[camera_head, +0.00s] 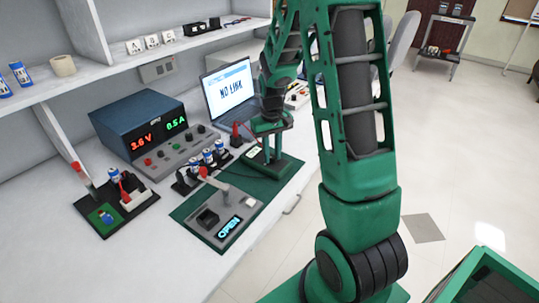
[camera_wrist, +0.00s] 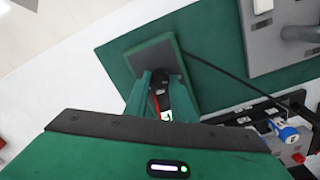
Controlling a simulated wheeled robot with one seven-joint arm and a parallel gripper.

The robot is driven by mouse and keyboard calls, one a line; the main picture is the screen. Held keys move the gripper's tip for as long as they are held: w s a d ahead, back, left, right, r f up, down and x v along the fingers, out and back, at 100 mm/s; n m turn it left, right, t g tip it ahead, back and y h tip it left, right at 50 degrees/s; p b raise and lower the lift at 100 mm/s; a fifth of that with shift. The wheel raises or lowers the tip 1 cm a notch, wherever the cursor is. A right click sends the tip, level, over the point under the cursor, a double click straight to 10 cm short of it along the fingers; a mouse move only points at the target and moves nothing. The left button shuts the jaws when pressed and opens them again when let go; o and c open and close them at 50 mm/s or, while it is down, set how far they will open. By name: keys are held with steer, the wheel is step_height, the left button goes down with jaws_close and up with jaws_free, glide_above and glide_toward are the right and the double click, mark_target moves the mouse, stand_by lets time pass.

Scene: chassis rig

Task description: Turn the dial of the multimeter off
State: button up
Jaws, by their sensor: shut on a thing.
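The multimeter (camera_head: 254,154) is a small green unit with a pale lit display, standing on a dark green mat (camera_head: 186,211) at the right of the bench. In the wrist view it shows as a dark slab with green edges (camera_wrist: 150,62). My gripper (camera_head: 268,153) reaches down onto it from above. In the wrist view my gripper's two green fingers (camera_wrist: 160,92) are closed in around a small dark part, which I take for the dial, with a red line beside it. The fingers hide most of the dial, so its pointer setting cannot be read.
A power supply (camera_head: 140,122) showing 3.6 V and 0.5 A stands at the left. A laptop (camera_head: 229,92) reads NO LINK behind. A grey switch box (camera_head: 222,217) reading OPEN sits in front on the mat. A battery holder (camera_head: 203,168) is close left of the multimeter.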

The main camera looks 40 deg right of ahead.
mark_target(271, 156)
steer(key=shift+w+d, duration=0.1)
steer(key=o, duration=1.1)
steer(key=shift+c, duration=0.2)
step_height(271, 156, up, 11)
steer(key=shift+f, duration=0.15)
steer(key=s+a+r+m, duration=0.1)
steer(key=s+r+m, duration=0.1)
steer(key=s, duration=1.2)
steer(key=s+a+r+m, duration=0.2)
steer(key=s, duration=1.3)
steer(key=shift+r, duration=0.25)
